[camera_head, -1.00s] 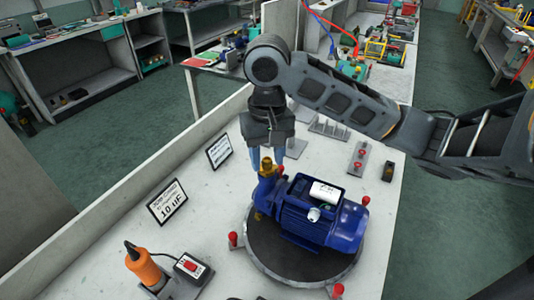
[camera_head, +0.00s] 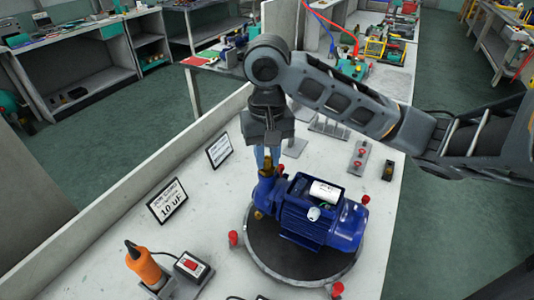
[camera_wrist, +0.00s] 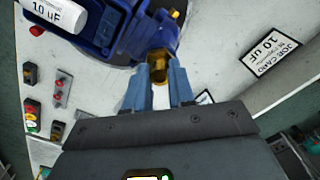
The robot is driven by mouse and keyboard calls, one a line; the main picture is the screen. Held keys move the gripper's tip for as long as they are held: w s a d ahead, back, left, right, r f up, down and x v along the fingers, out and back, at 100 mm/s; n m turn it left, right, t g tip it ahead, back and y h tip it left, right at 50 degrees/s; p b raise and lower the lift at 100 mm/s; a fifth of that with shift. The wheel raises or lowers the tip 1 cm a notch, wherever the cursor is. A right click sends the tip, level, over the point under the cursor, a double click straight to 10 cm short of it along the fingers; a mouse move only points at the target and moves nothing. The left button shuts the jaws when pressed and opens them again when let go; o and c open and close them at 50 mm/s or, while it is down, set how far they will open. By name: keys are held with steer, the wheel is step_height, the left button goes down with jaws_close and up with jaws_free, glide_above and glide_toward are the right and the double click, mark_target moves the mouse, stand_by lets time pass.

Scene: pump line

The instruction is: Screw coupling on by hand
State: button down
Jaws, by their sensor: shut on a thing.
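The brass coupling (camera_wrist: 158,68) sits between the blue fingertips of my gripper (camera_wrist: 160,80) in the wrist view. In the head view my gripper (camera_head: 267,158) points down, shut on the coupling (camera_head: 265,168) at the top of the pump's port. The blue pump (camera_head: 322,215) lies on a round dark turntable (camera_head: 262,250). A white capacitor (camera_head: 324,191) labelled 10 uF lies on top of the pump. The fingers hide part of the coupling, and I cannot tell how far it is seated on the thread.
A job card (camera_head: 167,201) and a second card (camera_head: 219,150) stand left of the pump. An orange-handled tool (camera_head: 144,264) and a red switch box (camera_head: 190,267) are at front left. Red knobs (camera_head: 233,238) ring the turntable. Fixtures stand behind.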

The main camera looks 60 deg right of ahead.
steer(key=shift+m, duration=1.2)
steer(key=shift+m, duration=1.7)
steer(key=m, duration=0.3)
steer(key=shift+m, duration=0.3)
steer(key=m, duration=0.3)
steer(key=c, duration=1)
jaws_free()
steer(key=shift+c, duration=0.2)
